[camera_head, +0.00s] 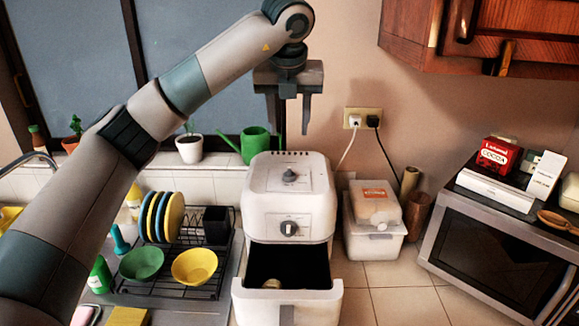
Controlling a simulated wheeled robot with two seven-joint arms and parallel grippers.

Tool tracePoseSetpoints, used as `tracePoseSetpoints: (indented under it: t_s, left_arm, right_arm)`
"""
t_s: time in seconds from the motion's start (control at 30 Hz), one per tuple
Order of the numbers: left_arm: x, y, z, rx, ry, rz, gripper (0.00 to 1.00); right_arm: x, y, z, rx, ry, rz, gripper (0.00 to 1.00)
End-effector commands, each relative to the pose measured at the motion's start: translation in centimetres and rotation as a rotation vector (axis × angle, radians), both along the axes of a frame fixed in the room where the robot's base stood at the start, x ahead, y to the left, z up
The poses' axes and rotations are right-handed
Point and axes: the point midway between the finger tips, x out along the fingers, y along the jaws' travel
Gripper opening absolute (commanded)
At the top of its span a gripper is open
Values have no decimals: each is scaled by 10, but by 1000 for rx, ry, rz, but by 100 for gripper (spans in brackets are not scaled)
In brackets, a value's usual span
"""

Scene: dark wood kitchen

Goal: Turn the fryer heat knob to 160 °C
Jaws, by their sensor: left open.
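The white fryer (262,215) stands on the tiled counter in the middle of the head view. My left gripper (289,131) is open and empty, pointing down above the fryer, apart from both knobs. My right gripper is not in view.
A dish rack (200,283) with plates and bowls stands left of the fryer. A lidded plastic container (372,240) stands close on its right. A green watering can (254,144) is behind. A microwave (490,262) is at the right; a wooden cabinet (490,35) hangs above.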

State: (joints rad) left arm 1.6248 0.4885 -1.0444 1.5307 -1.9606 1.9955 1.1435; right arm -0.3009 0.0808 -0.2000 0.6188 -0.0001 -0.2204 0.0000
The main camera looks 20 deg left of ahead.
Motion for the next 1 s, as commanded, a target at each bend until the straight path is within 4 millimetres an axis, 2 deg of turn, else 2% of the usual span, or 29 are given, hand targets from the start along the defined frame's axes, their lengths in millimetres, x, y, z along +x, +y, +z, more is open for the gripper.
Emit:
tracePoseSetpoints:
  t_s: [0.17,0.8,1.0]
  left_arm:
    - [8,3,-18,0,3,0,44]
    - [48,15,-121,2,3,0,44]
    - [56,17,-142,0,1,1,44]
  right_arm:
    - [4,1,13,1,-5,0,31]
    - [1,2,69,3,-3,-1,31]
    - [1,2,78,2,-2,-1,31]
